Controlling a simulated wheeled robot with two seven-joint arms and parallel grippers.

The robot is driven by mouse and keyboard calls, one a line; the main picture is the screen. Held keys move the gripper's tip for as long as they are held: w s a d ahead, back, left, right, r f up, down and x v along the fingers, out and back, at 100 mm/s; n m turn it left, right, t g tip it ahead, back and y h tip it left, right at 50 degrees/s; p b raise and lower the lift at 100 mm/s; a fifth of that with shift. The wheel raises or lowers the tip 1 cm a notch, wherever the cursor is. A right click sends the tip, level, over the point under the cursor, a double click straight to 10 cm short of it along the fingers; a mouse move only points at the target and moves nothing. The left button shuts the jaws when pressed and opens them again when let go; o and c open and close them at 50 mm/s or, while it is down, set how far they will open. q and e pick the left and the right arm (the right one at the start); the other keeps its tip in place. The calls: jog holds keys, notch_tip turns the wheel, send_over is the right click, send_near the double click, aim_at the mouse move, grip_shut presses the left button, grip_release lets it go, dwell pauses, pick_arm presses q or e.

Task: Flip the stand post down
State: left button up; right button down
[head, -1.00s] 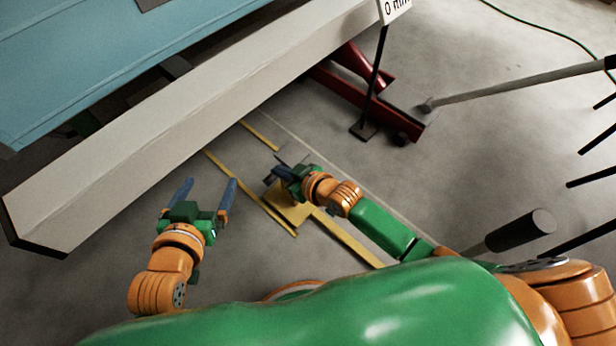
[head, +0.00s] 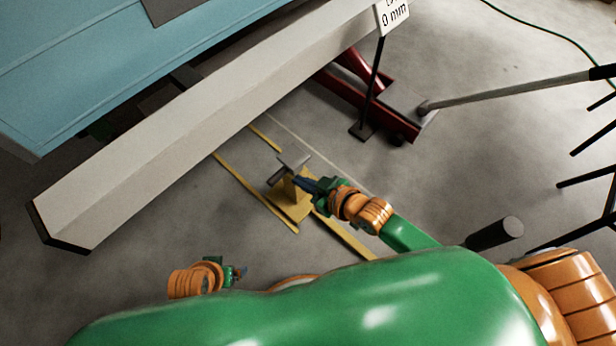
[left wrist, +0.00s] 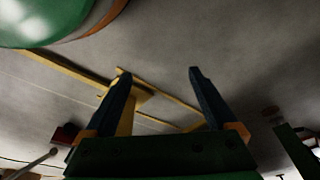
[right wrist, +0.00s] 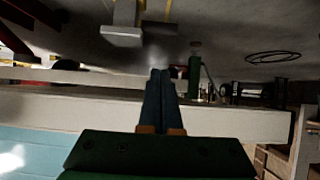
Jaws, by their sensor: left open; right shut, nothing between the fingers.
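The stand post (head: 283,170) is a grey post with a flat top plate, seen at the yellow base (head: 293,211) on the floor; how far it leans is hard to tell from above. In the right wrist view, a grey post and plate (right wrist: 122,33) show at the top. My right gripper (head: 299,181) is shut and empty, with its fingertips close to the post's right side; contact cannot be told. It also shows in the right wrist view (right wrist: 160,72). My left gripper (head: 243,271) is low near my body, away from the stand. Its fingers are apart and empty in the left wrist view (left wrist: 159,72).
The blue camper (head: 90,70) and its long pale sill (head: 180,140) lie beyond the stand. Bare floor (head: 470,160) lies to the right.

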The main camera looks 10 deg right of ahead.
pick_arm(q)
jog(key=shift+s+a+f, duration=0.1)
jog(key=shift+s+f, duration=0.1)
jog(key=shift+f, duration=0.45)
jog(key=shift+s+f, duration=0.2)
jog(key=shift+f, duration=0.4)
pick_arm(e)
jog(key=shift+v, duration=1)
